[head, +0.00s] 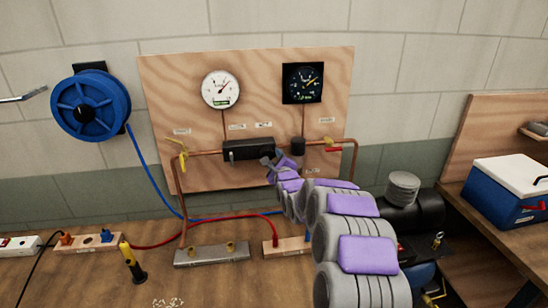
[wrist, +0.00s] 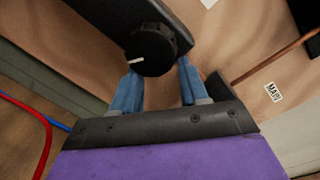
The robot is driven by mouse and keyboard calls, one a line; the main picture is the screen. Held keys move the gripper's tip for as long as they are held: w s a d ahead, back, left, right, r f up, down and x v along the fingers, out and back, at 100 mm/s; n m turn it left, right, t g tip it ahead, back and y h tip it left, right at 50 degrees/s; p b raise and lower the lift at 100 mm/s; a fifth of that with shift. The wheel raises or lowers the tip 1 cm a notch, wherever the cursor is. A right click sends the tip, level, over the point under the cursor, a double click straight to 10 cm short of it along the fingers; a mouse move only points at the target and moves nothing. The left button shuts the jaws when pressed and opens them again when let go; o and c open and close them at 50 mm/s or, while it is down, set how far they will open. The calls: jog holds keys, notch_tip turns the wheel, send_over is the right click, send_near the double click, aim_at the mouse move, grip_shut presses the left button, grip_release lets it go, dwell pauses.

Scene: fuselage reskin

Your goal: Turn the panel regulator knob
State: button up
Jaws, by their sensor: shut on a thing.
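The regulator (head: 243,151) is a dark block on the wooden panel (head: 185,90), in line with a copper pipe. In the wrist view its body (wrist: 105,20) runs up to the left. Its round black knob (wrist: 152,48) faces me there and carries a white pointer mark (wrist: 137,61) towards the lower left. My gripper (wrist: 160,66) has one blue finger on each side of the knob and is shut on it. In the head view my gripper (head: 272,164) is at the regulator's right end and hides the knob.
A white gauge (head: 221,90) and a black gauge (head: 302,83) sit above on the panel. A yellow valve handle (head: 182,160) and a red one (head: 334,149) flank the regulator. A blue hose reel (head: 90,105) hangs left. Hoses and metal blocks lie on the bench below.

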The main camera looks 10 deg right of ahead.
aim_at(265, 154)
jog(key=shift+w+a+r, duration=0.1)
jog(key=shift+a+r, duration=0.65)
jog(key=shift+r, duration=0.2)
jog(key=shift+c, duration=1.1)
jog(key=shift+o, duration=1)
jog(key=shift+a+r, duration=0.25)
jog(key=shift+a, duration=0.25)
jog(key=shift+a+n, duration=0.3)
jog(key=shift+a, duration=0.2)
jog(key=shift+d+f, duration=0.1)
jog(key=shift+f, duration=0.05)
jog(key=shift+d+f, duration=0.1)
jog(key=shift+d, duration=0.05)
jog(key=shift+d+f, duration=0.1)
jog(key=shift+f, duration=0.15)
jog(key=shift+p, duration=0.3)
